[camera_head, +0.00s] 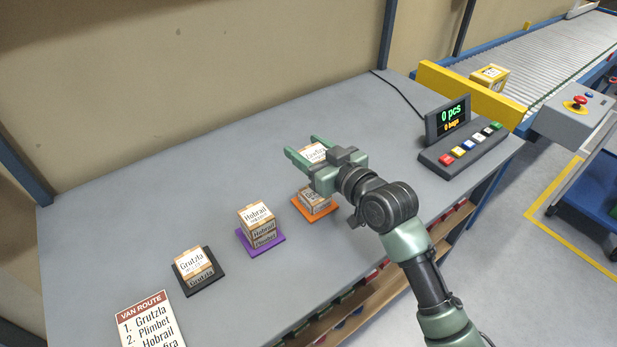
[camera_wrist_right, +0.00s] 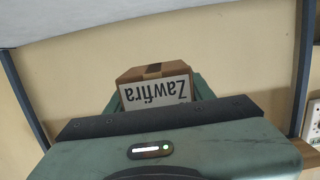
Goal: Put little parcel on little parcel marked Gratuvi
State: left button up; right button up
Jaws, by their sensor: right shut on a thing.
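My right gripper (camera_head: 303,149) is shut on a small brown parcel (camera_head: 314,153) with a white label, held above the table behind the orange mat. My left gripper is out of view.
A Hobrail parcel (camera_head: 257,215) stands on a Plimbet parcel (camera_head: 264,239) on a purple mat (camera_head: 250,251). A van route card (camera_head: 145,318) lies front left. A button console (camera_head: 460,148) stands right.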

notch_tip(320, 180, down, 4)
jog(key=shift+f, duration=0.25)
notch_tip(320, 180, down, 3)
jog(key=shift+r+b, duration=0.15)
jog(key=shift+b, duration=0.2)
jog(key=shift+f, duration=0.65)
jog(key=o, duration=1.6)
jog(key=shift+r, duration=0.1)
jog(key=shift+c, duration=0.2)
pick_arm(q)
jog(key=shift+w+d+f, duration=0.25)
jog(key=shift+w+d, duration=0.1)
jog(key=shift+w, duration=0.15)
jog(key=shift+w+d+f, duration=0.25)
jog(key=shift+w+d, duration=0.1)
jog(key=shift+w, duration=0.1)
pick_arm(e)
jog(key=shift+r, duration=0.1)
